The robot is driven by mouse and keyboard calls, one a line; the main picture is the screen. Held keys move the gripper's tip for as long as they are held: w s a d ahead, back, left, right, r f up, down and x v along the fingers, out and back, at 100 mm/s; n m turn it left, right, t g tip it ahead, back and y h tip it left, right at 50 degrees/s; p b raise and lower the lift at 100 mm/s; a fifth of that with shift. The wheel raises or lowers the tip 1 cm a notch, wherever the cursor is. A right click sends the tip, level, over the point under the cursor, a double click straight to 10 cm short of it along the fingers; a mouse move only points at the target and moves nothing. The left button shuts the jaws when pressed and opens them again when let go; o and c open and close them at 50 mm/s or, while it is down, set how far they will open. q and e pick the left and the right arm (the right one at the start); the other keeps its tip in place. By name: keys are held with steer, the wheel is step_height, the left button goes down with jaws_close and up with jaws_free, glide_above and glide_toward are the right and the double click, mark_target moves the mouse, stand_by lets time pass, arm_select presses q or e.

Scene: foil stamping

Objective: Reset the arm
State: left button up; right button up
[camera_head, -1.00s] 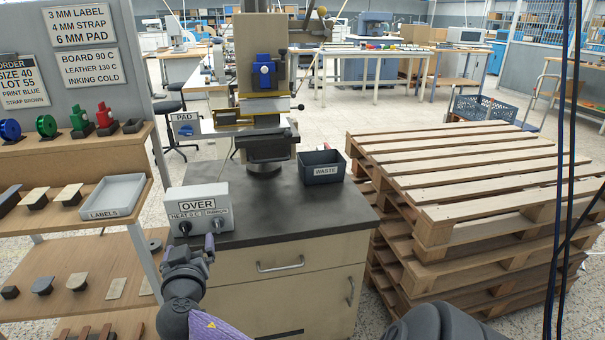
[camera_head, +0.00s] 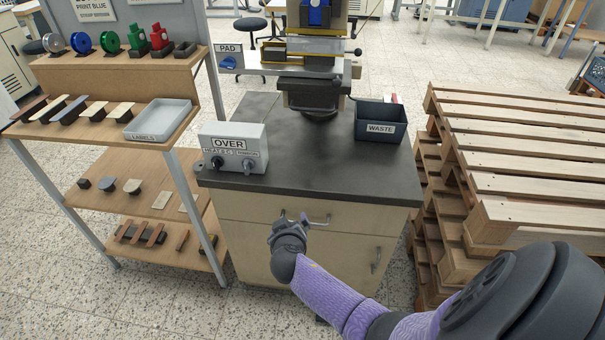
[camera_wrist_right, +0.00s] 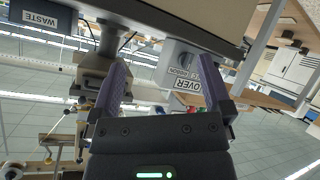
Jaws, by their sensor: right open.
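My right gripper (camera_head: 289,222) is in front of the cabinet's upper drawer, close to its handle (camera_head: 305,219) in the picture. I cannot tell whether they touch. In the right wrist view the gripper (camera_wrist_right: 162,68) has its two purple fingers spread, with nothing held between them. My left gripper is not in view.
The stamping press (camera_head: 315,92) stands at the back of the worktop, with the dark WASTE bin (camera_head: 381,127) to its right. Shelves at left hold coloured rolls, tools and a LABELS tray (camera_head: 160,118). Stacked pallets (camera_head: 520,158) stand right. Floor shows between shelves and cabinet.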

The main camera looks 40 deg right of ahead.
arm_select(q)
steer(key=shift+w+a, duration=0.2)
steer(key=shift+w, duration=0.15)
arm_select(e)
steer(key=s+a+f+n+g+y, duration=0.2)
steer(key=s+a+f+g+y, duration=0.1)
steer(key=s+f, duration=0.8)
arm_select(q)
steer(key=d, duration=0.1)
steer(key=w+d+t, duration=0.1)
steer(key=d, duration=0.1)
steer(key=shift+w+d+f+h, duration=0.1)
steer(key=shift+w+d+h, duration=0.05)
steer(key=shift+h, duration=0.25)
arm_select(e)
steer(key=s+a+f+g+y, duration=0.1)
steer(key=s+f, duration=0.3)
steer(key=s, duration=0.6)
steer(key=s+a+f+n+g+y, duration=0.1)
steer(key=s+a+f+g, duration=0.2)
steer(key=s, duration=0.7)
steer(key=s+a+f+n+g+y, duration=0.1)
steer(key=s+f, duration=0.3)
steer(key=s, duration=0.6)
steer(key=shift+s+a+f+g+y, duration=0.25)
steer(key=shift+a+f+g+y, duration=0.2)
steer(key=shift+a, duration=0.35)
